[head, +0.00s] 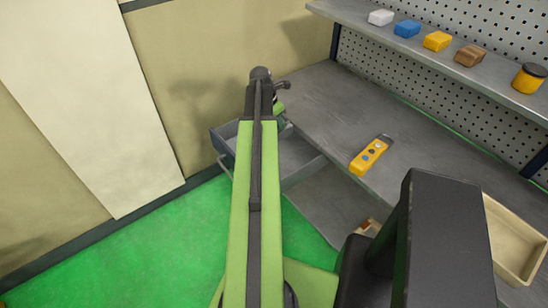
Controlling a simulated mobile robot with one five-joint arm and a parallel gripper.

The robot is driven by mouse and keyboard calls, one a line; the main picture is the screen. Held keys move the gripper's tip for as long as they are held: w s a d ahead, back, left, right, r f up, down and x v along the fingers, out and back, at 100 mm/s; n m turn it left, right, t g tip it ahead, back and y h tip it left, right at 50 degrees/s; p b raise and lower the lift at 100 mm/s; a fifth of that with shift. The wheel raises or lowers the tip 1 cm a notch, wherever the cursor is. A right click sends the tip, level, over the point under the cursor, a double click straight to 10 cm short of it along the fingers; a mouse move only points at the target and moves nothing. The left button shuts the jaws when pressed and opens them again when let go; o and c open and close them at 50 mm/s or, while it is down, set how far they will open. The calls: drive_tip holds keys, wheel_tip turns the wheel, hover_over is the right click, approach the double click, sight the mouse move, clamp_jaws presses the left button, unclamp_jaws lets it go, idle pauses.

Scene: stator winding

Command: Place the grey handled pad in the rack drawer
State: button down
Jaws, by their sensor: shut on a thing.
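My arm reaches away from me over the open rack drawer (223,133), a grey metal tray pulled out to the left from under the workbench. My gripper (279,103) is at the far end of the arm, above the drawer's far part, and largely hidden behind the arm's dark tip. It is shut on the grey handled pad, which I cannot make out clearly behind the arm. The bare grey floor of the drawer shows right of the arm. The drawer's handle is at its front left side.
A yellow handheld device (371,154) lies on the grey workbench (335,110). A shelf (395,48) above carries several coloured blocks and a yellow pot with a dark lid (529,78). A beige tray (514,240) is at lower right. The green floor (125,245) is clear at left.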

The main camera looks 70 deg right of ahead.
wheel_tip(320, 180, down, 12)
drive_tip(key=b, duration=1.1)
drive_tip(key=shift+r, duration=0.2)
drive_tip(key=shift+r+p, duration=0.25)
drive_tip(key=shift+p, duration=0.05)
drive_tip(key=shift+f, duration=0.15)
drive_tip(key=c, duration=1.2)
unclamp_jaws()
drive_tip(key=shift+o, duration=0.2)
drive_tip(key=p+v, duration=1.1)
drive_tip(key=v, duration=0.1)
drive_tip(key=shift+a+r+p, duration=0.1)
drive_tip(key=shift+r+p, duration=0.2)
drive_tip(key=shift+p, duration=0.05)
drive_tip(key=shift+f, duration=0.15)
